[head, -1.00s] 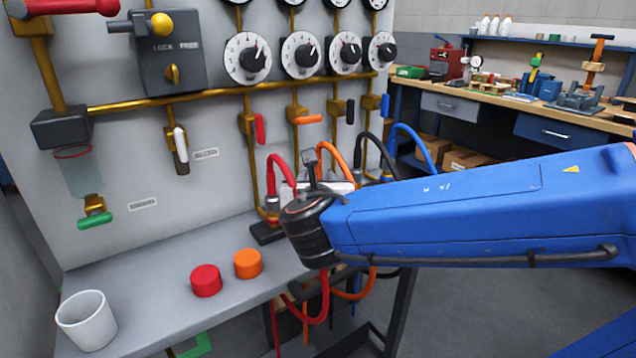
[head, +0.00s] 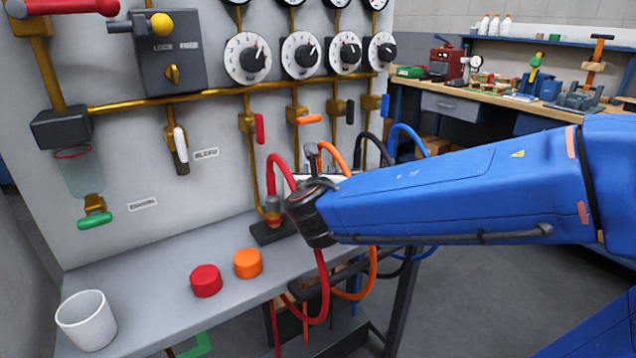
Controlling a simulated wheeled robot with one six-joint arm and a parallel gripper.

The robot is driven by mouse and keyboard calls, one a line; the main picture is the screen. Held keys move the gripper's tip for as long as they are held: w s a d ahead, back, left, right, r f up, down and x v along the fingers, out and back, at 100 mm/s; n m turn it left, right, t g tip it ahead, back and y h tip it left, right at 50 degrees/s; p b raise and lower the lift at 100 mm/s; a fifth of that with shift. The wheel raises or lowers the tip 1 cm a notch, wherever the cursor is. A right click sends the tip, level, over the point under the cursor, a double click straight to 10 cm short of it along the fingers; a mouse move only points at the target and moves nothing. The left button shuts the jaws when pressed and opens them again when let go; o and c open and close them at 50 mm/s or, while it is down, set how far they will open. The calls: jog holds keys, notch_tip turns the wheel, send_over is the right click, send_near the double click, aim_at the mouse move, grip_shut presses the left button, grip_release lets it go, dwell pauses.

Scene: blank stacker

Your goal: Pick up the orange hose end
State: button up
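The orange hose (head: 336,155) arches up behind my blue arm, between the red hose (head: 280,163) and the black hose. Its lower loop (head: 361,290) hangs below the bench edge. The orange hose end is hidden behind my wrist and forearm. My gripper is also hidden there, so I cannot see its fingers or whether it touches anything. My dark wrist joint (head: 312,212) is in front of the row of hose ends.
An orange cap (head: 248,263), a red cap (head: 206,280) and a white cup (head: 86,319) stand on the grey bench (head: 150,270). Behind is a panel with dials, brass pipes and coloured valve handles. The blue hose (head: 412,139) arches right of the black hose (head: 372,146).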

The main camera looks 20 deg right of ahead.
grip_shut()
jog(key=shift+r, duration=0.1)
jog(key=shift+r, duration=0.3)
jog(key=f+v, duration=0.1)
jog(key=v, duration=1.7)
jog(key=shift+s, duration=0.15)
jog(key=shift+a, duration=0.1)
jog(key=shift+r, duration=0.15)
jog(key=shift+r, duration=1.35)
